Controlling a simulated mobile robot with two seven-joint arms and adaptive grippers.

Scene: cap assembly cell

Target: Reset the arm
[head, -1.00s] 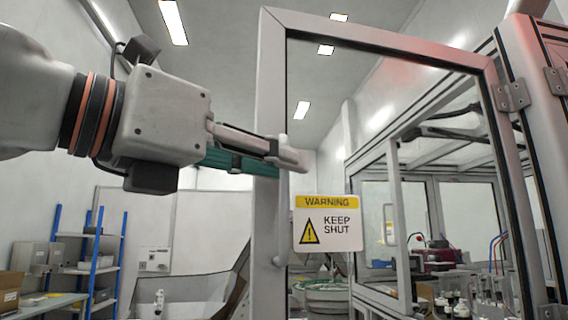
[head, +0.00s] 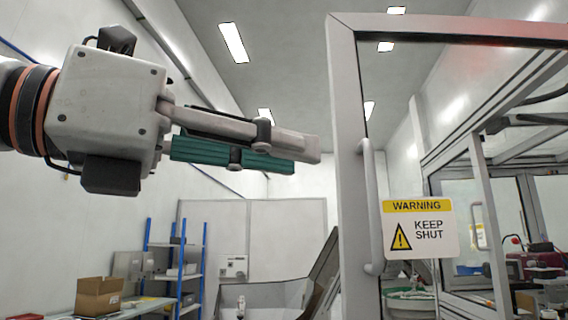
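My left gripper (head: 306,157) reaches in from the left of the head view, with a grey finger in front and a green-padded finger behind it. Its fingertips end a little left of the door frame (head: 347,170) and its vertical handle (head: 371,205), apart from both in the picture. I see nothing held between the fingers. The fingers overlap from this angle, so the gap between them is unclear. The glass door stands open and bears a yellow and white warning sign (head: 419,228). My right gripper is out of view.
The machine enclosure (head: 490,215) stands on the right behind the door. A blue shelf rack (head: 176,262), a cardboard box (head: 99,296) on a table and a grey sloped hopper (head: 285,293) are at the lower left and middle. Free air lies below my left gripper.

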